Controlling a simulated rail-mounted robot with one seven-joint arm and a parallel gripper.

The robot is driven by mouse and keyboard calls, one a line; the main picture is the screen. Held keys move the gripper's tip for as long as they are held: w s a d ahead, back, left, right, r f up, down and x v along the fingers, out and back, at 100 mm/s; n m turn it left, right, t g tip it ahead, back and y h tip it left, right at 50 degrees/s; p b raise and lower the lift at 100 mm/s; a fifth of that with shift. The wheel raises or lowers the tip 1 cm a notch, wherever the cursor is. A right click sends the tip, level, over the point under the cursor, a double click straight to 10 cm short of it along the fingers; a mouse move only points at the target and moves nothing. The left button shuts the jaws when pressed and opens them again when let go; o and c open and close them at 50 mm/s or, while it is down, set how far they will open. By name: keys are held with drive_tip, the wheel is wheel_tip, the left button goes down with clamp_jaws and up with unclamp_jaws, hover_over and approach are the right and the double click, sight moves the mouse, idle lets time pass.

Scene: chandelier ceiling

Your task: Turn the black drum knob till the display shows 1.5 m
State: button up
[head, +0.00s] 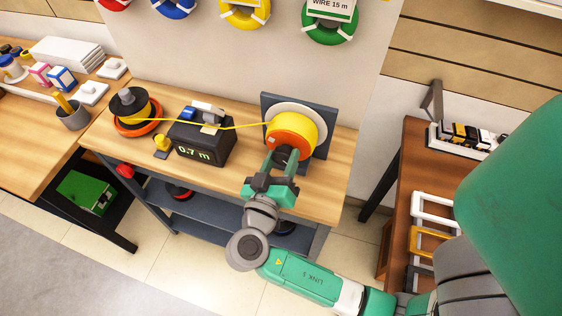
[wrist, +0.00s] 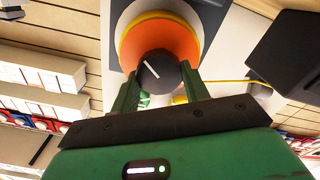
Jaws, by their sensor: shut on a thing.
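The black drum knob (wrist: 158,72) with a white line on its face sits at the centre of the orange and yellow drum (head: 291,134). My gripper (head: 284,158) is shut on the knob, one finger on each side of it; the wrist view shows both fingers (wrist: 158,88). The white line slants toward the upper left in the wrist view. The display (head: 194,152) on the dark counter box reads 0.7 m in green digits. A yellow wire (head: 240,127) runs from the counter box to the drum.
A black spool on an orange base (head: 136,115) stands at the left of the wooden bench (head: 322,190). A small yellow part (head: 162,146) lies beside the counter box. A dark upright plate (head: 322,139) stands behind the drum. Wire coils hang on the wall above.

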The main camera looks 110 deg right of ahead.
idle(0.4)
drive_tip(key=o, duration=1)
drive_tip(key=v, duration=0.8)
drive_tip(key=shift+d+p, duration=0.1)
drive_tip(key=shift+p, duration=0.3)
